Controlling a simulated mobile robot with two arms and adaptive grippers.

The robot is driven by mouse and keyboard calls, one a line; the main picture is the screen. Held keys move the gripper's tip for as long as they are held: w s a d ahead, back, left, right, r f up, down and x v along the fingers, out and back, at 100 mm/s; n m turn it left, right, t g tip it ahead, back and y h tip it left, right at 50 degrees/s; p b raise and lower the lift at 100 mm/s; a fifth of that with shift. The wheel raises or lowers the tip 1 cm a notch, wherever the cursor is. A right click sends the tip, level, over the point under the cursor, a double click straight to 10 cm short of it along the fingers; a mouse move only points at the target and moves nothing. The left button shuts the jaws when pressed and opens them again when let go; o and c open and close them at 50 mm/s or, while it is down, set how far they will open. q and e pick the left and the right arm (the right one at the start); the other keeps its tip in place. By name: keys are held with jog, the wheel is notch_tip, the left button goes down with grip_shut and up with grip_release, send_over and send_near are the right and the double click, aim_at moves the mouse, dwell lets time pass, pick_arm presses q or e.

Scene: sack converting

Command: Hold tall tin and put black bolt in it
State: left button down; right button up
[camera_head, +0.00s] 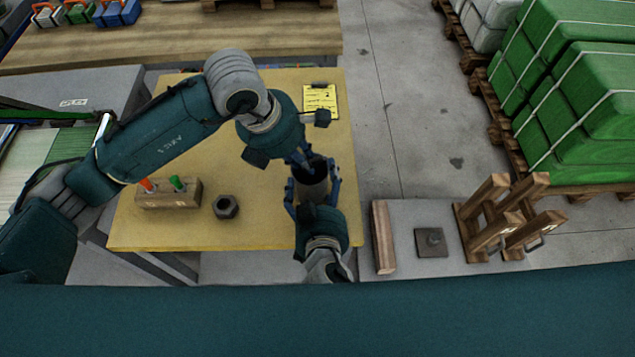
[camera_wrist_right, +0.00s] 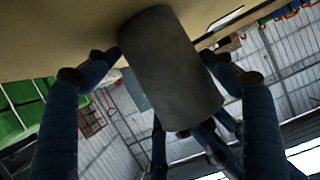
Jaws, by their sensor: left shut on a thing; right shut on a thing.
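The tall tin (camera_head: 311,187) is a grey cylinder with a dark open mouth, above the right part of the yellow table. My right gripper (camera_head: 313,192) comes from below in the head view and is shut around the tin's sides. The tin (camera_wrist_right: 170,70) fills the middle of the right wrist view, between the fingers. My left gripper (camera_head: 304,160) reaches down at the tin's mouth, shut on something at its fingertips. That must be the black bolt, but the fingers and rim hide it. The left fingers also show beyond the tin in the wrist view (camera_wrist_right: 215,142).
On the yellow table (camera_head: 165,230) are a dark hex nut (camera_head: 226,207), a wooden block (camera_head: 153,198) with red and green pegs, and a yellow clipboard (camera_head: 320,99). A side surface at right holds a wooden bar (camera_head: 383,237), a dark plate (camera_head: 431,242) and a wooden rack (camera_head: 490,222).

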pick_arm(q)
jog(key=shift+f, duration=0.8)
pick_arm(e)
jog(key=shift+f, duration=0.15)
pick_arm(q)
jog(key=c, duration=1.8)
grip_release()
pick_arm(e)
jog(key=shift+d, duration=0.1)
pick_arm(q)
jog(key=o, duration=0.6)
jog(key=v, duration=1.2)
pick_arm(e)
jog(key=o, duration=1.2)
jog(key=shift+c, duration=0.2)
pick_arm(q)
jog(key=shift+w, duration=0.1)
pick_arm(e)
jog(key=shift+s, duration=0.1)
